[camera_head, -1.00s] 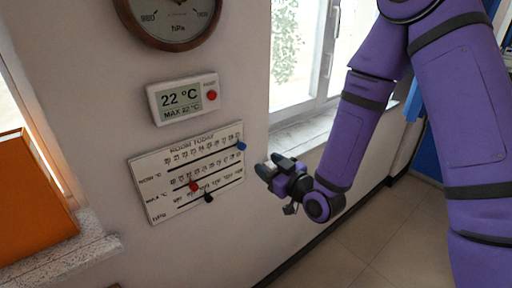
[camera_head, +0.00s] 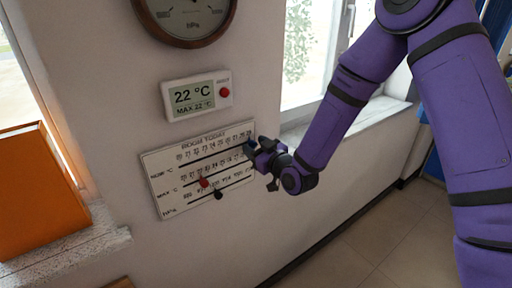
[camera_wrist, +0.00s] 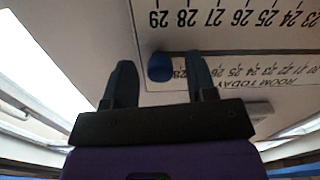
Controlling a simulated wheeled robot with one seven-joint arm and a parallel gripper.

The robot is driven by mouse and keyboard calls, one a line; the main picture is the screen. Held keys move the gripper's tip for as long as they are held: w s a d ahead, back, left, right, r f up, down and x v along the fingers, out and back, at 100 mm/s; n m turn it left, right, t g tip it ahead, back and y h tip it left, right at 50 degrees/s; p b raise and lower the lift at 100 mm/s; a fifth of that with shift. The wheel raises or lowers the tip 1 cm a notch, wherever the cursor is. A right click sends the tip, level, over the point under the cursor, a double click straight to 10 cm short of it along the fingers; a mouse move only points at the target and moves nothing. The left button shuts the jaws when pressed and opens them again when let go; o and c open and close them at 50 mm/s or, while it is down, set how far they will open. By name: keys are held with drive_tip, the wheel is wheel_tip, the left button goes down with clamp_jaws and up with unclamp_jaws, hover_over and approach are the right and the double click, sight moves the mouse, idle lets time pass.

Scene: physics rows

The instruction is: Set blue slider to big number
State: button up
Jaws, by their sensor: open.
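The blue slider (camera_wrist: 160,67) is a round knob at the high-number end of the top scale, by 28–29. In the wrist view it sits between my two open fingers, with space on both sides. My gripper (camera_head: 254,147) is at the right edge of the white panel (camera_head: 150,178) titled "ROOM TODAY". In the head view it mostly hides the blue slider. The display (camera_head: 196,96) above the panel shows a big "22 °C" and, smaller, "MAX 22 °C".
On the panel's lower rows are a red slider (camera_head: 204,183) and a black slider (camera_head: 218,195). A red button (camera_head: 224,92) is on the display. A round hPa gauge (camera_head: 188,22) hangs above. Windows are at both sides, and an orange box (camera_head: 38,190) is at left.

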sight(198, 161)
clamp_jaws()
drive_tip(key=s+a, duration=0.3)
drive_tip(key=a, duration=0.1)
drive_tip(key=s+a, duration=0.3)
drive_tip(key=a, duration=0.2)
drive_tip(key=s+a, duration=0.3)
drive_tip(key=a, duration=0.2)
drive_tip(key=shift+s, duration=0.25)
unclamp_jaws()
drive_tip(key=v, duration=1.1)
drive_tip(key=shift+w, duration=0.1)
